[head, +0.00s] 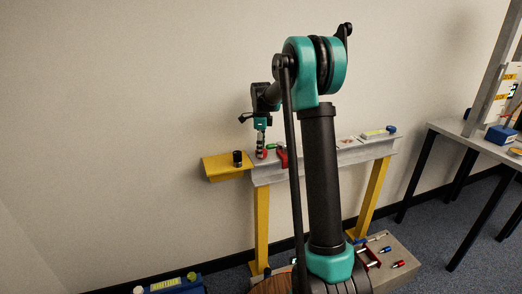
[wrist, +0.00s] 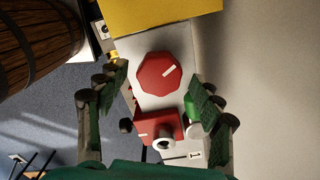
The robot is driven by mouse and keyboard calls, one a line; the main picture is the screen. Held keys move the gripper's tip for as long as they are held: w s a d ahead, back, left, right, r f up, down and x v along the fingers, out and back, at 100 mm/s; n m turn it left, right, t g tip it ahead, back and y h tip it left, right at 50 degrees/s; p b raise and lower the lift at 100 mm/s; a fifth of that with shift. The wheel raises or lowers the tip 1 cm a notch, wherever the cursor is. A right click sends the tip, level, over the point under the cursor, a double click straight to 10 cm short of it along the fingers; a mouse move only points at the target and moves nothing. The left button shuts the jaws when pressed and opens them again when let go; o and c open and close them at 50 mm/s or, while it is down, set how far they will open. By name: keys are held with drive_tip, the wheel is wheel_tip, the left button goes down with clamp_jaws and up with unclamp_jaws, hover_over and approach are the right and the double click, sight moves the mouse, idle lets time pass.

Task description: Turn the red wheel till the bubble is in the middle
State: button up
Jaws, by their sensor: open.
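The red wheel (wrist: 152,83) is a flat octagonal knob with a white mark pointing to the upper right in the wrist view. It sits on a pale grey beam (head: 340,157). My gripper (wrist: 160,84) is open, with one finger on each side of the wheel and visible gaps between. In the head view, my gripper (head: 261,150) hangs down over the left end of the beam, largely hiding the wheel. A green piece (wrist: 192,126) lies beside the right finger and may be the level vial. No bubble can be made out.
A red block with a white round part (wrist: 167,143) stands close to the wheel. A wooden barrel (wrist: 38,45) stands below left.

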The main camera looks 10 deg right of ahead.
drive_tip(key=shift+f, duration=0.4)
drive_tip(key=shift+c, duration=0.2)
drive_tip(key=c, duration=1.1)
drive_tip(key=shift+n, duration=0.3)
